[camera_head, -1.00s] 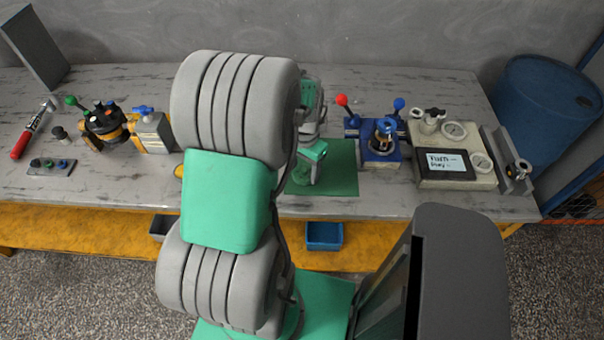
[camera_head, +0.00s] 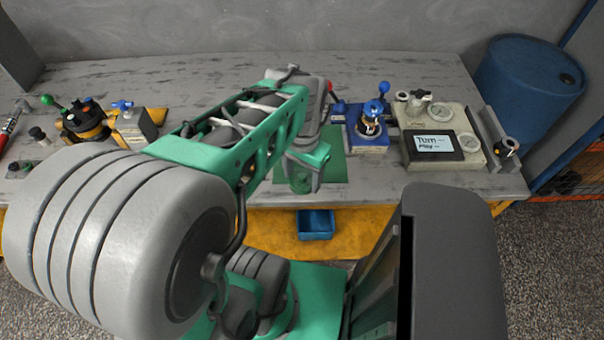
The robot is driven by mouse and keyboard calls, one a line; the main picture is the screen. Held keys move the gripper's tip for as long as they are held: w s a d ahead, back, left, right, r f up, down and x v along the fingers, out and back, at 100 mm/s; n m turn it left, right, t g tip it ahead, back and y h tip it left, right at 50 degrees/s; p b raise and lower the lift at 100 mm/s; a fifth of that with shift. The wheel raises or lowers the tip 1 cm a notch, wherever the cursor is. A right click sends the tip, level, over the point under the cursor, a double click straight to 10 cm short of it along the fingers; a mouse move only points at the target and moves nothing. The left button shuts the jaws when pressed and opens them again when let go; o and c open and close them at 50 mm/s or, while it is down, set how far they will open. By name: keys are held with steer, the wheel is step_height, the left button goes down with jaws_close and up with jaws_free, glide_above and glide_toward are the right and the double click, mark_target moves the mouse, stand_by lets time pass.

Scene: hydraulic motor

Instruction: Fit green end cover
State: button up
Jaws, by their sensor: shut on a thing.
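My gripper (camera_head: 302,178) is over the green mat (camera_head: 336,170) in the middle of the bench, with my arm in front of much of it. It is shut on a green piece (camera_head: 300,184), which looks like the green end cover; its outline blends into the mat. I cannot tell whether it touches the mat. A blue fixture (camera_head: 368,143) stands just right of my gripper, holding an upright part with an open copper-coloured inside and a blue top (camera_head: 373,108). A black and yellow unit (camera_head: 82,122) with a green-knobbed lever is at the left.
A beige panel (camera_head: 440,160) with gauges and a screen stands right of the blue fixture. A blue bin (camera_head: 316,224) sits below the bench. A blue barrel (camera_head: 528,82) is at the right.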

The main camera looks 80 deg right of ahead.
steer(key=shift+r+p, duration=0.45)
steer(key=shift+r, duration=0.25)
